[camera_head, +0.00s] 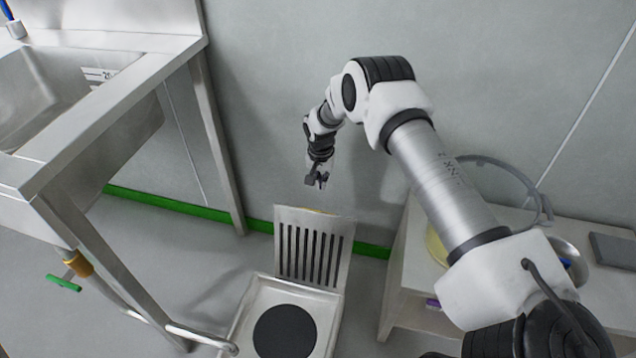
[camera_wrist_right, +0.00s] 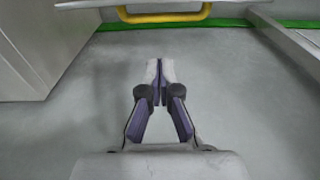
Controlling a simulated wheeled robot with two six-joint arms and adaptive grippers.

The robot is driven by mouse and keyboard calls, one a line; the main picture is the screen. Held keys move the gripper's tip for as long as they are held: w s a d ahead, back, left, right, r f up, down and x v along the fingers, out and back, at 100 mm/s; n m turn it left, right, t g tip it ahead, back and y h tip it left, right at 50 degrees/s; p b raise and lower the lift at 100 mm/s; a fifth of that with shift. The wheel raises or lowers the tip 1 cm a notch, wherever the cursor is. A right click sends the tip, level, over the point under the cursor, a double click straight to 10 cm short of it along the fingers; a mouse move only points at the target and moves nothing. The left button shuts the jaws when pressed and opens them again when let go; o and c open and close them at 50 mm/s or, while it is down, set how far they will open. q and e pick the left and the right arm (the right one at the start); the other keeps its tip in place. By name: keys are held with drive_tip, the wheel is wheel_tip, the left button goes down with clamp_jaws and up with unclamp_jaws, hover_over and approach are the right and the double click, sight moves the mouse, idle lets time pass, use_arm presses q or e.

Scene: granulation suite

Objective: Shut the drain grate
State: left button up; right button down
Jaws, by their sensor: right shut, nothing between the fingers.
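The drain grate (camera_head: 312,250) is a slotted metal plate, standing raised and nearly upright at the far edge of the floor drain frame (camera_head: 252,300). Inside the frame is a black round area (camera_head: 284,332). A yellow handle (camera_wrist_right: 165,17) shows at the top of the right wrist view, below the edge of a grey plate; in the head view only a yellow sliver shows behind the grate's top edge. My right gripper (camera_head: 318,182) is shut and empty, above the grate's top edge and apart from it. Its closed fingertips (camera_wrist_right: 160,78) also show in the right wrist view. My left gripper is out of view.
A steel sink stand (camera_head: 110,42) is on the left, with a green-handled valve (camera_head: 64,283) below. A pipe (camera_head: 200,337) runs along the floor to the drain frame. A low shelf unit (camera_head: 400,265) holding several items stands to the right. The wall is close behind the grate.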

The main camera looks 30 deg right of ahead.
wheel_tip(320, 180, down, 6)
drive_tip(key=s+a, duration=0.2)
drive_tip(key=shift+s+a+b, duration=0.15)
drive_tip(key=shift+a+b, duration=0.1)
drive_tip(key=shift+b, duration=0.05)
